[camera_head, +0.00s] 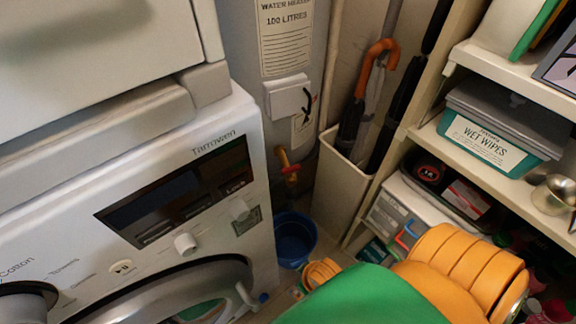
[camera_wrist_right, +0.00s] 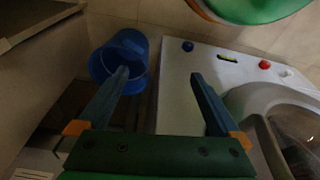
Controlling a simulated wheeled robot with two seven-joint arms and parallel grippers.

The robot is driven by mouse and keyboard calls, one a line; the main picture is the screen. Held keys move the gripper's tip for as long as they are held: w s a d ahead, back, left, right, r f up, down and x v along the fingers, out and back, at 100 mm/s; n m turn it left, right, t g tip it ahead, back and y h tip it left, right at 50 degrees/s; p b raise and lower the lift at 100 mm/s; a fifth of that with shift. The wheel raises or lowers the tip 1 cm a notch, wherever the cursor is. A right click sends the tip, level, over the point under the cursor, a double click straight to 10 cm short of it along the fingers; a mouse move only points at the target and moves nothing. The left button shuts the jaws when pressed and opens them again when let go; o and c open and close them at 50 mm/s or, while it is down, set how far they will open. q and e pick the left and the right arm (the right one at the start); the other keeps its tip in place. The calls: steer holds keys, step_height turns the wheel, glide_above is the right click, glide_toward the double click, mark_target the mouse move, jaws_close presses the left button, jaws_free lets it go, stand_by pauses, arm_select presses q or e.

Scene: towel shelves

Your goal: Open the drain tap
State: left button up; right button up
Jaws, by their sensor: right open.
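The drain tap (camera_head: 288,172) is a small brass-yellow fitting with a red part. It sits low under the white water heater (camera_head: 290,60), above a blue bucket (camera_head: 293,238) in the head view. Its handle is too small to tell whether it is turned. The tap cannot be made out in the right wrist view. There my right gripper (camera_wrist_right: 162,84) is open, with nothing between its fingers. Its left finger overlaps the blue bucket (camera_wrist_right: 138,46); contact cannot be told. In the head view my right arm hides the right fingertips. My left gripper is not in view.
A white washing machine (camera_head: 200,130) stands left of the tap. A tall cream bin (camera_head: 340,190) with umbrellas stands to its right. Shelves (camera_head: 510,75) with a wet wipes box (camera_head: 500,130) fill the right side. The floor gap between them is narrow.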

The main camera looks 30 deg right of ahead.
steer(key=w+d+m+t+b, duration=0.1)
steer(key=w+t+b, duration=0.1)
steer(key=w+b, duration=0.4)
steer(key=m+t+h+b, duration=0.4)
steer(key=t+h+b, duration=0.1)
steer(key=t, duration=0.7)
glide_toward(290, 167)
steer(key=w+d+f, duration=0.2)
steer(key=w, duration=0.2)
steer(key=shift+w+r+t, duration=0.15)
steer(key=shift+w+t, duration=0.15)
steer(key=shift+w, duration=0.1)
steer(key=b+x, duration=0.1)
steer(key=x, duration=0.5)
steer(key=shift+w, duration=0.55)
steer(key=shift+r, duration=0.1)
steer(key=c, duration=1.2)
arm_select(q)
steer(key=w+f, duration=0.4)
steer(key=f, duration=0.7)
steer(key=shift+w+d+f+t, duration=0.15)
steer(key=shift+d+f+t, duration=0.05)
steer(key=shift+f+t, duration=0.15)
arm_select(e)
steer(key=shift+c, duration=0.2)
